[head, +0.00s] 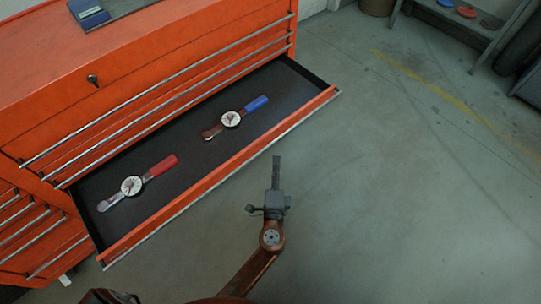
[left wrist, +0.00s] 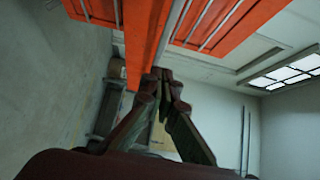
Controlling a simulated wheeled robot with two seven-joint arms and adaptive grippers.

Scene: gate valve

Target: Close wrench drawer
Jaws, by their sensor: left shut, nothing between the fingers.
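The wrench drawer (head: 225,171) is pulled out of the orange tool cabinet (head: 150,45), and its dark inside shows. A dial wrench with a red handle (head: 132,186) and a dial wrench with a blue handle (head: 231,119) lie in it, apart from each other. My left gripper (head: 276,162) is shut and empty, in front of the drawer's long orange front in the head view. In the left wrist view its fingertips (left wrist: 163,76) appear close to the orange drawer front (left wrist: 138,40); I cannot tell if they touch. My right gripper is not in view.
Other drawers with long metal handles (head: 30,230) look shut. A key or lock (head: 93,80) sticks out of the cabinet, and a blue-grey item (head: 90,12) lies on top. A low grey shelf (head: 490,35) stands at the upper right. The floor (head: 400,190) right of the drawer is clear.

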